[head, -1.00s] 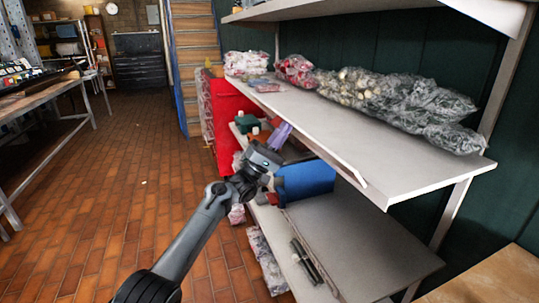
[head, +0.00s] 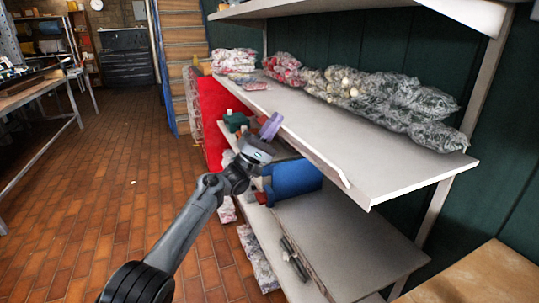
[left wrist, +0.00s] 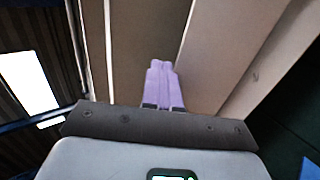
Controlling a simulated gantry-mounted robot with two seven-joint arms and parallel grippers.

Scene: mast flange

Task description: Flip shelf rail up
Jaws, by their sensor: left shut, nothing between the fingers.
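The shelf rail (head: 328,169) is a pale strip along the front edge of the middle shelf (head: 405,163). Its near end stands out at the shelf's front; it appears to hang down, but its exact tilt is hard to tell. My left gripper (head: 271,126) is at the front edge, toward the rail's far end. Its purple fingers point up and are shut with nothing between them. In the left wrist view the closed fingers (left wrist: 163,82) stand before beige boards; I cannot tell whether they touch the rail. My right gripper is not in view.
Bags of packed goods (head: 375,97) lie on the middle shelf. A blue bin (head: 295,179) and a dark board are on the lower shelf. A red cabinet (head: 218,115) stands behind my left gripper.

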